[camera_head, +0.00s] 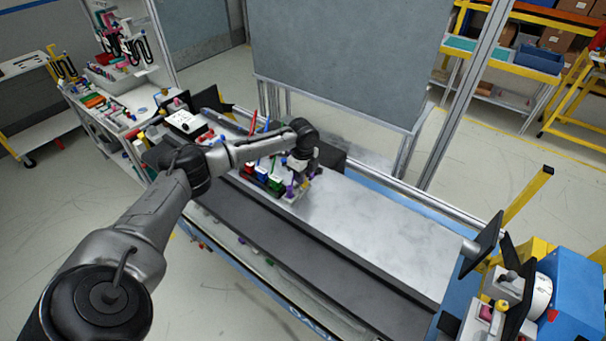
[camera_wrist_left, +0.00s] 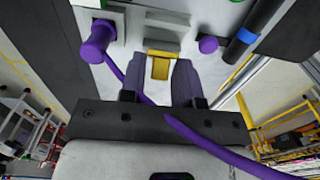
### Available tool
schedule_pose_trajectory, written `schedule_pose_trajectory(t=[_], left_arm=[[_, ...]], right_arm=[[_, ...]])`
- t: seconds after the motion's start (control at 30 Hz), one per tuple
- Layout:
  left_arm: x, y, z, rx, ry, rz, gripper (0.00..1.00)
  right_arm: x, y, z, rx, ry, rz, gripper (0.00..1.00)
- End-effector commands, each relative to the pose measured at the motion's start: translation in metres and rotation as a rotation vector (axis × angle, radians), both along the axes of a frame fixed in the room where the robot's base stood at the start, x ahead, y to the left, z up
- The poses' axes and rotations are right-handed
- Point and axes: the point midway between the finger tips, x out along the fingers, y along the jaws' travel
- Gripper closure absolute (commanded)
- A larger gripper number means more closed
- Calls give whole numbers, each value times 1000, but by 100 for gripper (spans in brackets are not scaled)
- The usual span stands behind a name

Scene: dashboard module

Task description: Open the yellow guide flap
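The yellow guide flap (camera_wrist_left: 160,66) shows at the upper middle of the left wrist view, on a light panel (camera_wrist_left: 160,25). My left gripper (camera_wrist_left: 160,75) points at it, with its two dark fingers apart on either side of the flap. Whether they touch it is not clear. In the head view, my left gripper (camera_head: 297,182) is at the end of the coloured module, and the flap cannot be made out there. My right gripper is not in view.
A purple cable (camera_wrist_left: 180,125) crosses in front of my left gripper from a purple plug (camera_wrist_left: 97,42). A purple knob (camera_wrist_left: 208,45) and a blue-banded black cylinder (camera_wrist_left: 244,36) are close by on the right. The metal tabletop (camera_head: 370,225) right of the module is clear.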

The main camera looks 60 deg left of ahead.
Motion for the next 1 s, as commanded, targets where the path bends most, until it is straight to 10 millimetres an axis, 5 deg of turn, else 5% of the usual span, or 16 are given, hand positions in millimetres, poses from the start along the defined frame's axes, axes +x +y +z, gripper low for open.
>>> schedule_pose_trajectory(t=[0.17,0.37,1.0], left_arm=[[0,0,0,0,0,0,94],[1,-1,3,18,7,0,94],[11,-26,6,447,188,-1,94]], right_arm=[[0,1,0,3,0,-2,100],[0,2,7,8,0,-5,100],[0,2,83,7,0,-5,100]])
